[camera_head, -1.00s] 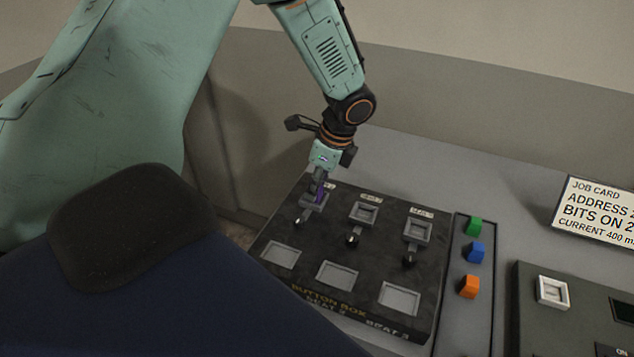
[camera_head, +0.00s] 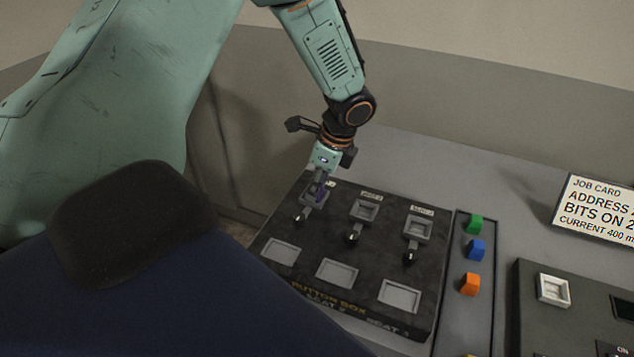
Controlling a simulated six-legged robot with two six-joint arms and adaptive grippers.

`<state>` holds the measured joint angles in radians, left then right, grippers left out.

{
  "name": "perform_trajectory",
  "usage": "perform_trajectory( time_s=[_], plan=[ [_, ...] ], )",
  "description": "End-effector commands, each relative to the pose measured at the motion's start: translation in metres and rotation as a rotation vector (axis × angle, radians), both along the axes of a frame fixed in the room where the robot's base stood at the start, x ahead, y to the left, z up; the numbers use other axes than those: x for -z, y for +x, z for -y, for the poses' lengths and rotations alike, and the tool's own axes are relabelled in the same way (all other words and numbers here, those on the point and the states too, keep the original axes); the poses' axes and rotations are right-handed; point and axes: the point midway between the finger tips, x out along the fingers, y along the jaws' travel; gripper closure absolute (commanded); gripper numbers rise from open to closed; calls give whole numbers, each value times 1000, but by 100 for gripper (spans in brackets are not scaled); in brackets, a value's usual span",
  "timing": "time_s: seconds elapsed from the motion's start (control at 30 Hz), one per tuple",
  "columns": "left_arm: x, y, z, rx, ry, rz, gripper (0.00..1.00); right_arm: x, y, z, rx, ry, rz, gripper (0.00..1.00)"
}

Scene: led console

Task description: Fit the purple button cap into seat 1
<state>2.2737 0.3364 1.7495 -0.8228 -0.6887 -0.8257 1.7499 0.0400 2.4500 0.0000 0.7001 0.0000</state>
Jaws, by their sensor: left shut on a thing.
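My right gripper is not in view.
A side tray (camera_head: 460,310) holds green (camera_head: 475,224), blue (camera_head: 476,250) and orange (camera_head: 470,284) caps. A job card (camera_head: 598,212) and a control panel (camera_head: 535,265) are at the right.

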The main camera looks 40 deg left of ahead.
Motion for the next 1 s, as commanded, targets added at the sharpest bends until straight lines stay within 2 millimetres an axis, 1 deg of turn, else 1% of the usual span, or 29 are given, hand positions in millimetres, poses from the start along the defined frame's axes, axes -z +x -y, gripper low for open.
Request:
perform_trajectory(
  time_s=[0.13, 0.17, 0.43, 0.77, 0.87, 0.97, 1.0],
  plan=[
    [0, 0, 0, 0, 0, 0, 99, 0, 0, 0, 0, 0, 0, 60],
    [0, 0, 0, 0, 0, 0, 70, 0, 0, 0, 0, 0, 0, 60],
    [0, 0, 0, 0, 0, 0, 47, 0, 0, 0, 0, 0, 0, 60],
    [-2, 0, 0, 0, 0, 0, 46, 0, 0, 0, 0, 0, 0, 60],
    [-10, 2, 2, 1, 1, 3, 46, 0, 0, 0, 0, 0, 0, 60],
    [-26, 3, 6, 1, 1, 4, 46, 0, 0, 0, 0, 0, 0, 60],
    [-34, 4, 8, 0, 1, 5, 46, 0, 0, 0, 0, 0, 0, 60]
  ],
)
